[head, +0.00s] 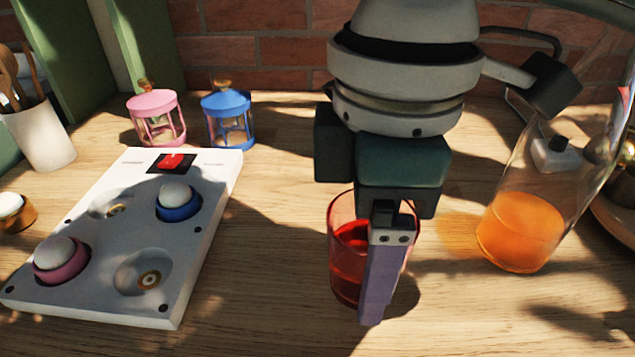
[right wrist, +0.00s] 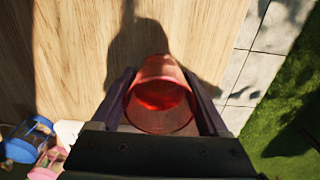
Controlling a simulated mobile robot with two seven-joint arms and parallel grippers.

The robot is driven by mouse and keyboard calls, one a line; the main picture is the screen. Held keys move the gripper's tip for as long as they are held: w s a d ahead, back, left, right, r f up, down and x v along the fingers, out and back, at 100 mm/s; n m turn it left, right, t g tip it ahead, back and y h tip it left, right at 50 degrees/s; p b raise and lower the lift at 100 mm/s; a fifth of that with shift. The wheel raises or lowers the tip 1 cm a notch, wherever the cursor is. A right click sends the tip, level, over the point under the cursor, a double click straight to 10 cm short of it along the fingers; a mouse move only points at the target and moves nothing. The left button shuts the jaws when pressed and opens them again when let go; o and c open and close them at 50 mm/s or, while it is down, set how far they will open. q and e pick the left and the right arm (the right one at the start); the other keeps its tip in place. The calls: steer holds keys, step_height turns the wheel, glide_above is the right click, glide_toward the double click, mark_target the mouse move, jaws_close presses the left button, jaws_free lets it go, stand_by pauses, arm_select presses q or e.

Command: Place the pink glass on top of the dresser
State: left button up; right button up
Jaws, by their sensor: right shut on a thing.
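The pink glass (head: 345,243) is see-through and holds red liquid. It stands about upright in the middle of the head view. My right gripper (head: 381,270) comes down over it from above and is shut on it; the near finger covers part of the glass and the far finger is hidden. In the right wrist view the pink glass (right wrist: 160,95) sits between both fingers. I cannot tell whether its base touches the wooden surface (head: 270,285). I cannot make out a separate dresser. My left gripper is not in view.
A glass pitcher (head: 520,230) with orange liquid stands close on the right. A white game board (head: 120,240) with balls lies on the left. Behind it stand a pink lantern (head: 157,118) and a blue lantern (head: 228,117). A brick wall (head: 285,50) is behind. Front middle wood is clear.

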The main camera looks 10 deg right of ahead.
step_height(320, 180, down, 4)
steer(key=shift+f+b, duration=0.1)
steer(key=shift+b, duration=0.3)
steer(key=shift+f, duration=0.15)
steer(key=o, duration=1.5)
step_height(320, 180, up, 12)
steer(key=p, duration=0.3)
steer(key=shift+r, duration=0.2)
